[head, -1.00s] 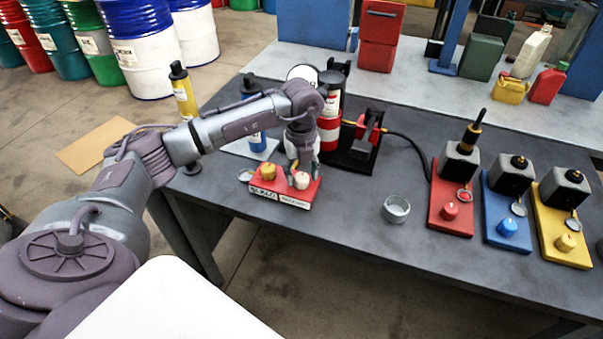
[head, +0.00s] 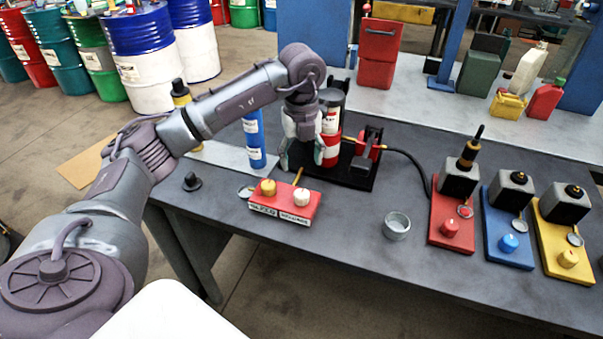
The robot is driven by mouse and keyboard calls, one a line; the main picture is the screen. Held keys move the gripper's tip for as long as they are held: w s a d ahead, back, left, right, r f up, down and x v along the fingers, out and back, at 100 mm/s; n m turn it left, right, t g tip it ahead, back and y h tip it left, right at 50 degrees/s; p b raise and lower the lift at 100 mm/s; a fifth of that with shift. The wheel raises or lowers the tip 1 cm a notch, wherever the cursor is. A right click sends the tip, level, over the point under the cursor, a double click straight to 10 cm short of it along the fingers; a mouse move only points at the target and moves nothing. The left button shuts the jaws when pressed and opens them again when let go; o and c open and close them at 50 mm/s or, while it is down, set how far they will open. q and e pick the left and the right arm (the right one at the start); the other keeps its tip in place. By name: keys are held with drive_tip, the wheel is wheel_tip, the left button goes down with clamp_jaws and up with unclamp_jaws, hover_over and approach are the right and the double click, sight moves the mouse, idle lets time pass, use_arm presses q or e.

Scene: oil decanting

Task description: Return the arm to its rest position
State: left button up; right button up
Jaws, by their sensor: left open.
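My left arm reaches in from the left over the dark grey table (head: 330,215). Its gripper (head: 301,170) points down, open and empty, above and behind the red block (head: 284,209) with a yellow knob (head: 268,187) and a white knob (head: 301,197). The fingers look apart from the block. Behind the gripper stands a red, white and black cylinder (head: 331,120), partly hidden by it. My right gripper does not show.
A blue bottle (head: 255,140) stands left of the gripper, and a yellow bottle (head: 182,95) is partly behind my forearm. A metal cup (head: 397,226) sits mid-table. Red (head: 450,229), blue (head: 507,245) and yellow (head: 564,255) stations stand at right. The table's front middle is clear.

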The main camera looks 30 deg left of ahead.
use_arm(q)
drive_tip(key=shift+r, duration=0.75)
